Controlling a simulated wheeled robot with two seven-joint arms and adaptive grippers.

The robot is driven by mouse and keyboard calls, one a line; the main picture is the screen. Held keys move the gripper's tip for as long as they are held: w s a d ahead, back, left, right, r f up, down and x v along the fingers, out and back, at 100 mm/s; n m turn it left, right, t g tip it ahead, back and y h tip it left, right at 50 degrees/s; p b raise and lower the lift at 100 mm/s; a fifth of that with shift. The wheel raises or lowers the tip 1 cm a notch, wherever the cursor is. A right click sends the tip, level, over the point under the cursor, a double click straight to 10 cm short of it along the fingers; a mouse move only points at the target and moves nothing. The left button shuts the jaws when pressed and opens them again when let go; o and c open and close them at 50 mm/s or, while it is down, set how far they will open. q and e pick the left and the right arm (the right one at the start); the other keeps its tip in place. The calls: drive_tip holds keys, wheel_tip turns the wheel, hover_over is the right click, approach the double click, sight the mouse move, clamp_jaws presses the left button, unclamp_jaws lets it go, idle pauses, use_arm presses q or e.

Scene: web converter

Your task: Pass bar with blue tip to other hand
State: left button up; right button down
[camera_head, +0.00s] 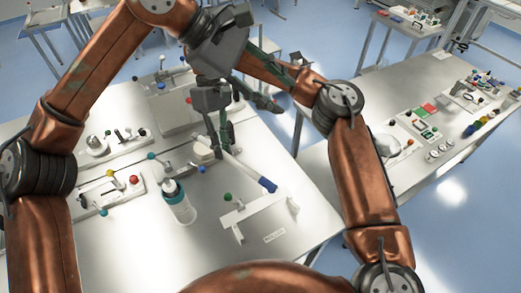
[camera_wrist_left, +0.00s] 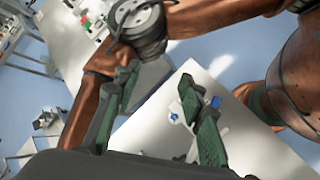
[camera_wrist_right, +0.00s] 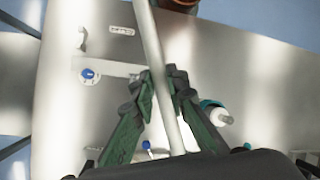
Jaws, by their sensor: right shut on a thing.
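The white bar (camera_head: 243,169) slants down to the right in the head view and ends in a blue tip (camera_head: 268,185) over the table. My right gripper (camera_head: 222,150) is shut on the bar near its upper end. In the right wrist view the bar (camera_wrist_right: 152,45) runs up between the fingers (camera_wrist_right: 162,78) and out of the frame; its tip is out of view there. My left gripper (camera_head: 286,84) is open and empty, above and apart from the bar. The left wrist view shows its fingers (camera_wrist_left: 158,78) spread, with a blue end (camera_wrist_left: 215,102) partly behind one finger; I cannot tell if it is the tip.
A white bottle with a teal label (camera_head: 178,203) stands near the bar. A fixture marked roller (camera_head: 262,214) lies below the tip. Fixtures with coloured knobs (camera_head: 120,190) fill the left. A second table (camera_head: 440,95) stands right. My arms cross close together.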

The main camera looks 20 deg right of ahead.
use_arm(q)
drive_tip(key=s+a+f+t+y, duration=0.1)
drive_tip(key=s+f+y, duration=0.3)
drive_tip(key=f, duration=0.3)
drive_tip(key=m+t+y, duration=0.1)
drive_tip(key=t+y, duration=0.1)
drive_tip(key=y, duration=0.2)
approach(263, 180)
drive_tip(key=f, duration=0.6)
drive_tip(key=w+f, duration=0.1)
drive_tip(key=f, duration=0.2)
drive_tip(key=shift+d+f, duration=0.25)
drive_tip(key=shift+f, duration=0.15)
clamp_jaws()
use_arm(e)
drive_tip(key=c, duration=1.8)
unclamp_jaws()
use_arm(q)
drive_tip(key=shift+g, duration=0.3)
